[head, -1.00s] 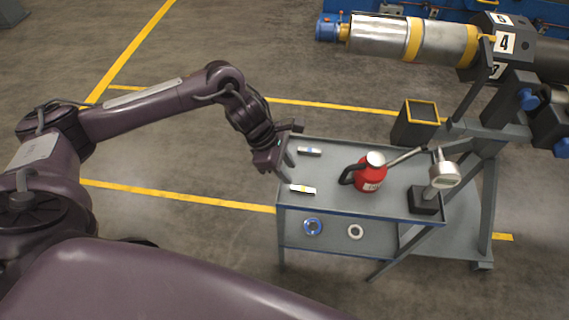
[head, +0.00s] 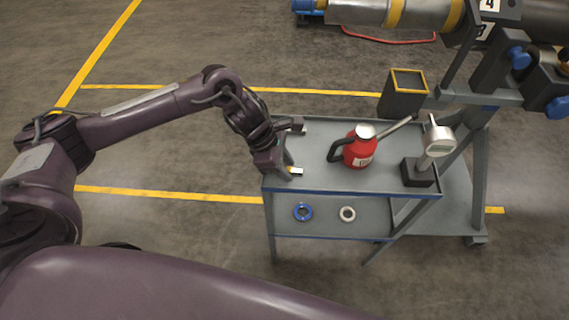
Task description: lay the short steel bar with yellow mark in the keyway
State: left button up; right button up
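The short steel bar with the yellow mark (head: 295,171) is at the left edge of the grey cart's top shelf (head: 320,180). My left gripper (head: 289,170) points down at this bar, with its fingertips at the bar's left part and hiding some of it. Whether the fingers are closed on it is too small to tell. Another short bar (head: 299,128) lies farther back, partly hidden by my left gripper. The steel rotor shaft (head: 430,13) is at the top right, cut by the picture's edge. I cannot make out a keyway on it. My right gripper is not in view.
A red can (head: 360,149) with a long spout and a dial gauge on a dark base (head: 418,172) stand on the top shelf. A blue ring (head: 303,212) and a white ring (head: 348,214) are on the lower shelf. A dark bin (head: 405,95) stands behind.

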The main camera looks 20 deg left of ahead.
pick_arm(q)
jog(key=c, duration=0.7)
jog(key=shift+r+p, duration=1.1)
jog(key=shift+r, duration=1.15)
jog(key=shift+r+p, duration=0.3)
jog(key=shift+r, duration=0.45)
